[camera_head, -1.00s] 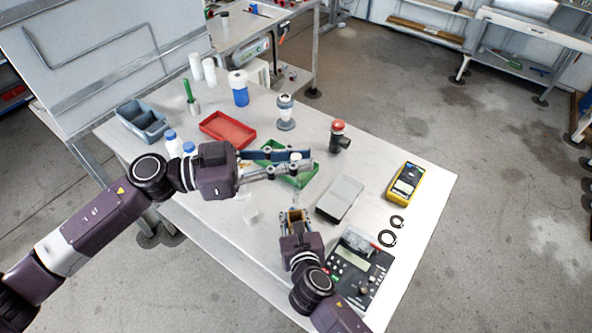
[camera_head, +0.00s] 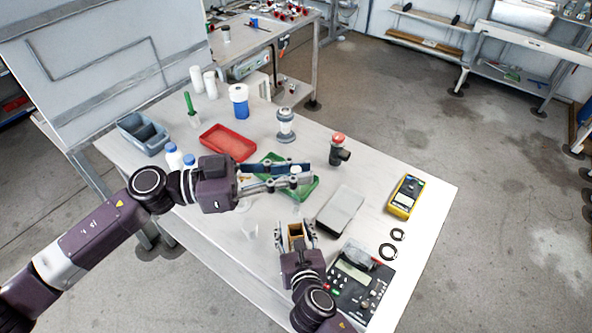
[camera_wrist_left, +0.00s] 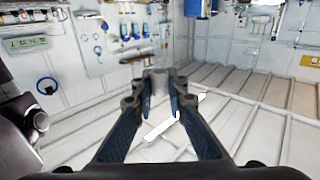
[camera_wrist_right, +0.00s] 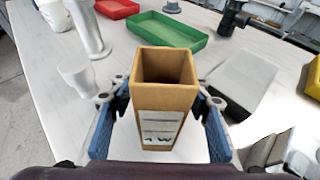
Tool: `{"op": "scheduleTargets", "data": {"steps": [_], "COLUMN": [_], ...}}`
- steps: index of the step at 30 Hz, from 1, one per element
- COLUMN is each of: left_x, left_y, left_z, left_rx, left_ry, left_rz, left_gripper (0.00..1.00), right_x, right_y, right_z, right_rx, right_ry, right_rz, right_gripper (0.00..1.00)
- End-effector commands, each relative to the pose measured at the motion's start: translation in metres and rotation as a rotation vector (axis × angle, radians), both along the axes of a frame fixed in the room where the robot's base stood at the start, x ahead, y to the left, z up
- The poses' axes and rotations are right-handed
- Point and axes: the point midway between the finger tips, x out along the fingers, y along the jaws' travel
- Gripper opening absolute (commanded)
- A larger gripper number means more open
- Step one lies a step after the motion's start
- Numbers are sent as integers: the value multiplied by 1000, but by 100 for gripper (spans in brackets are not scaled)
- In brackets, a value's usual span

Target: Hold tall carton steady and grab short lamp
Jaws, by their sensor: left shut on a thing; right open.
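The tall carton (camera_wrist_right: 165,95) is a brown, open-topped upright box with a pale label, seen in the right wrist view; it also shows in the head view (camera_head: 296,231). My right gripper (camera_wrist_right: 163,97) is open, with one finger on each side of the carton. My left gripper (camera_head: 300,174) is above the green tray and shut on a small pale thing, seemingly the short lamp (camera_wrist_left: 158,84). Most of that thing is hidden by the fingers. In the right wrist view a pale grey cylinder (camera_wrist_right: 88,28) rises at upper left; I cannot tell if it is the lamp.
The green tray (camera_wrist_right: 165,30) and red tray (camera_head: 228,142) lie behind the carton. A white cup (camera_wrist_right: 76,77) stands left of it, a grey box (camera_head: 341,210) right. A black control unit (camera_head: 358,280) and yellow meter (camera_head: 405,195) occupy the right side.

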Motion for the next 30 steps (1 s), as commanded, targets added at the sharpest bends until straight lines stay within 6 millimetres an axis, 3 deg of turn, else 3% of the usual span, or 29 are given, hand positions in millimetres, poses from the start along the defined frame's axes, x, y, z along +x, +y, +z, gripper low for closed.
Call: {"op": "scheduleTargets", "data": {"steps": [15,21,30], "left_x": [0,0,0], "left_y": [0,0,0], "left_z": [0,0,0], "left_rx": [0,0,0], "left_ry": [0,0,0], "left_rz": [0,0,-1], "left_gripper": [0,0,0], "right_x": [-87,-98,-99], "right_y": [-14,-16,-16], "right_z": [35,41,41], "right_rx": [0,1,1], "right_ry": [2,2,2], "right_rz": [0,1,1], "right_gripper": [44,44,44]}}
